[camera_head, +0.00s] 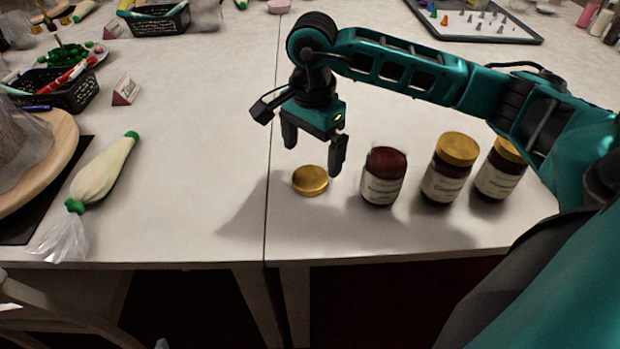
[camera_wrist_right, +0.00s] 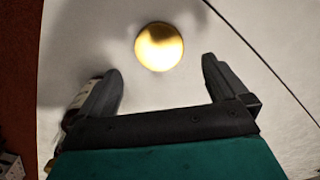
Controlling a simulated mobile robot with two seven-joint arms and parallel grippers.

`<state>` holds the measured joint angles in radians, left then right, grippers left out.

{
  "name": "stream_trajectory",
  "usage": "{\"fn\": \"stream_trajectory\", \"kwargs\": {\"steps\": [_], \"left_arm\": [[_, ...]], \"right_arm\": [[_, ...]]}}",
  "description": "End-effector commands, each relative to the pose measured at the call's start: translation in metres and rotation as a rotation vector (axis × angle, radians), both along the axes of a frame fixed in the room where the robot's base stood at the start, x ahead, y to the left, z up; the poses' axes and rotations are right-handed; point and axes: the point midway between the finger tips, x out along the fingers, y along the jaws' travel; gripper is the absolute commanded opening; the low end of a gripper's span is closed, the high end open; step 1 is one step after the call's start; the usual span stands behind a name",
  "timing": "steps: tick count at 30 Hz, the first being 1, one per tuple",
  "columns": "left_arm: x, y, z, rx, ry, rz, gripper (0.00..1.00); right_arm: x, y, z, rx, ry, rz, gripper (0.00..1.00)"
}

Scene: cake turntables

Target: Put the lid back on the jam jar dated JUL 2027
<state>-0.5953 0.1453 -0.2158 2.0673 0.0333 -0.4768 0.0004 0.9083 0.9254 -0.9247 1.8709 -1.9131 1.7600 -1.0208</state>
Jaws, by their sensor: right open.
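A gold lid (camera_head: 310,180) lies flat on the white table, left of the jars. It also shows in the right wrist view (camera_wrist_right: 159,46), ahead of and between the open fingers. An open jar (camera_head: 384,177) with dark red jam showing at its top stands right of the lid. Its label is too small to read. Two jars with gold lids, a middle one (camera_head: 447,170) and a right one (camera_head: 500,168), stand farther right; their dates cannot be read. My right gripper (camera_head: 313,158) is open and empty, above and slightly behind the lid. My left gripper is not in view.
A piping bag (camera_head: 102,172) lies on the left table beside a wooden turntable (camera_head: 45,160). A black basket (camera_head: 60,90) stands behind them. A tray of nozzles (camera_head: 480,20) is at the back right. The table in front of the lid is clear up to its edge.

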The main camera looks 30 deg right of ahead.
Motion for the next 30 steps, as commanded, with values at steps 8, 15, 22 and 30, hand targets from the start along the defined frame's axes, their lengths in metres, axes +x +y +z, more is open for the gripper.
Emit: {"fn": "stream_trajectory", "kwargs": {"steps": [8, 15, 22, 30], "left_arm": [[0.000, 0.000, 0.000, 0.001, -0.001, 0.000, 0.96], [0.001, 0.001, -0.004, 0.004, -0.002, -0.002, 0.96], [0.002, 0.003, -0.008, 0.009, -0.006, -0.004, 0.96], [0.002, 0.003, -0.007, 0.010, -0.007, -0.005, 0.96]], "right_arm": [[0.000, 0.000, -0.001, 0.000, 0.000, 0.000, 1.00], [-0.001, 0.002, -0.020, 0.000, 0.004, 0.000, 1.00], [-0.001, 0.004, -0.051, 0.001, 0.002, 0.000, 1.00], [-0.001, 0.004, -0.053, 0.001, 0.000, 0.000, 1.00]]}}
